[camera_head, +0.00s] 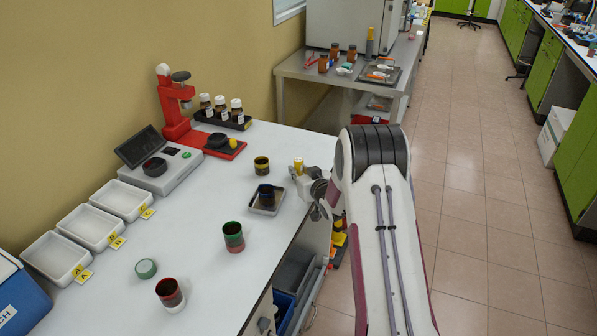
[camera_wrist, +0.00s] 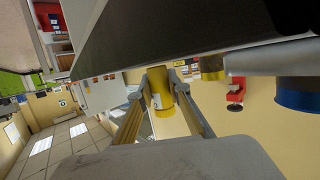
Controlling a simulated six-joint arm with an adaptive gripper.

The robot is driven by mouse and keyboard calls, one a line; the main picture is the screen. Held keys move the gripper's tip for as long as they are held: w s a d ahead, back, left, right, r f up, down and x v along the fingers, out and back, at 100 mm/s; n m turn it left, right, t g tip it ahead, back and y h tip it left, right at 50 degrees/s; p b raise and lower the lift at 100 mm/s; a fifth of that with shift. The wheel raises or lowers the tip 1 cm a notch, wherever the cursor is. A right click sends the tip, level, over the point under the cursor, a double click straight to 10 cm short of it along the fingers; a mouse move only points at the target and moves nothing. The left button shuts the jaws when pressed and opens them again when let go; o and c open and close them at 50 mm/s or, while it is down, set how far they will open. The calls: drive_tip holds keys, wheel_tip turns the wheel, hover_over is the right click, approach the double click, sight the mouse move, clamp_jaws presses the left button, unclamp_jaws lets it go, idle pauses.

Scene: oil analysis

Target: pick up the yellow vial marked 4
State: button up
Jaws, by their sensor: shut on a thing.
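A small yellow vial (camera_head: 298,164) is upright near the right edge of the white bench. In the wrist view the yellow vial (camera_wrist: 158,92) sits between the two fingers of my gripper (camera_wrist: 162,84), which are shut on it. In the head view my gripper (camera_head: 303,181) reaches in from the right at the bench edge, and my arm hides part of it. A number on the vial cannot be read. Whether the vial's base touches the bench is hard to tell.
A yellow-banded jar (camera_head: 261,166) and a blue-banded jar on a small tray (camera_head: 257,211) stand close to the left. Green-banded (camera_head: 233,238) and red-banded (camera_head: 169,294) jars stand nearer. A red instrument (camera_head: 175,105) and a rack of bottles (camera_head: 232,122) are at the back.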

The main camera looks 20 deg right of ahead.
sight(299, 159)
drive_tip(key=shift+r, duration=4.9)
